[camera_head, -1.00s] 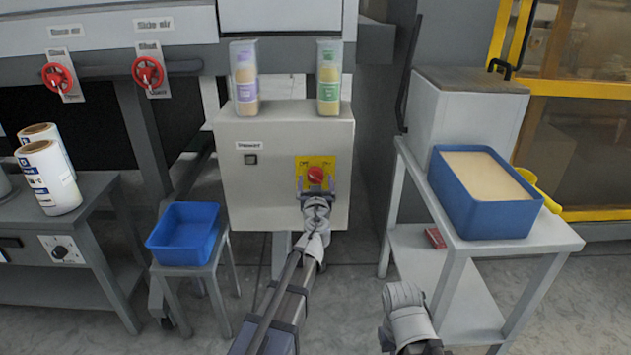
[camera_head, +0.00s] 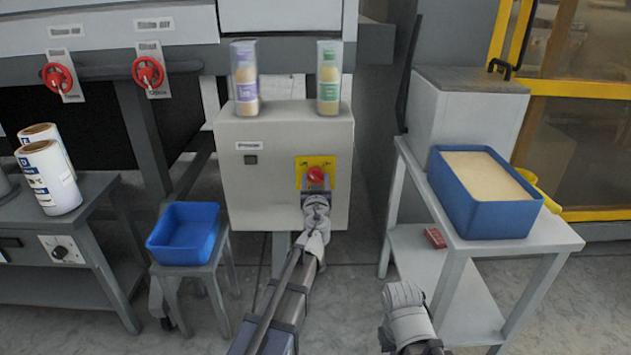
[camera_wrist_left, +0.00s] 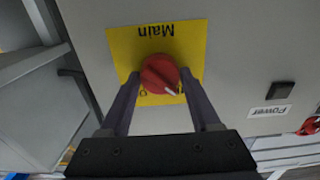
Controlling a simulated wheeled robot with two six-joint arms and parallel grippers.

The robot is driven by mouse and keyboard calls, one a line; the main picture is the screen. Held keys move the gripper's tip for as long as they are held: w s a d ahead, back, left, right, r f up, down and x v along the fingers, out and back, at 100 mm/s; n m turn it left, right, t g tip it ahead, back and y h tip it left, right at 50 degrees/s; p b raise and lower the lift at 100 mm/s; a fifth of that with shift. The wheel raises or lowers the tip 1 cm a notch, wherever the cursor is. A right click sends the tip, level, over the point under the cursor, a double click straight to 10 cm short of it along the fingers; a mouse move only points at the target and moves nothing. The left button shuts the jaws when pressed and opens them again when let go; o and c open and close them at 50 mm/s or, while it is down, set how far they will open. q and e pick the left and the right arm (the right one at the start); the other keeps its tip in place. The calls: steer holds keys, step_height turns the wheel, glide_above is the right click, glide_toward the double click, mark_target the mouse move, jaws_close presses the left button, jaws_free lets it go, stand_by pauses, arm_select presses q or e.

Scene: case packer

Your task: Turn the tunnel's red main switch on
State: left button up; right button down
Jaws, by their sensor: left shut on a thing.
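The red main switch (camera_head: 316,174) is a round knob on a yellow plate (camera_head: 302,163) on the front of the light grey cabinet (camera_head: 250,205). In the left wrist view the knob (camera_wrist_left: 160,75) shows a white pointer mark at its lower right, and the plate reads "Main" upside down there. My left gripper (camera_head: 316,188) is at the knob; its two fingers (camera_wrist_left: 160,88) are shut on it, one on each side. The plate's small lettering is partly hidden and too small to read. My right gripper (camera_head: 392,342) is low in front, its fingertips unclear.
Two bottles in clear sleeves, one purple-labelled (camera_head: 246,80) and one green-labelled (camera_head: 328,78), stand on the cabinet. A blue bin (camera_head: 165,248) is at left, and a blue tub (camera_head: 500,220) is on the right-hand table (camera_head: 550,240). Red valve wheels (camera_head: 148,72) are at upper left.

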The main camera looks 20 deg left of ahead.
arm_select(q)
steer(key=shift+c, duration=0.8)
steer(key=shift+m, duration=0.3)
steer(key=m, duration=0.8)
steer(key=shift+m, duration=0.3)
steer(key=m, duration=0.8)
steer(key=shift+m, duration=0.5)
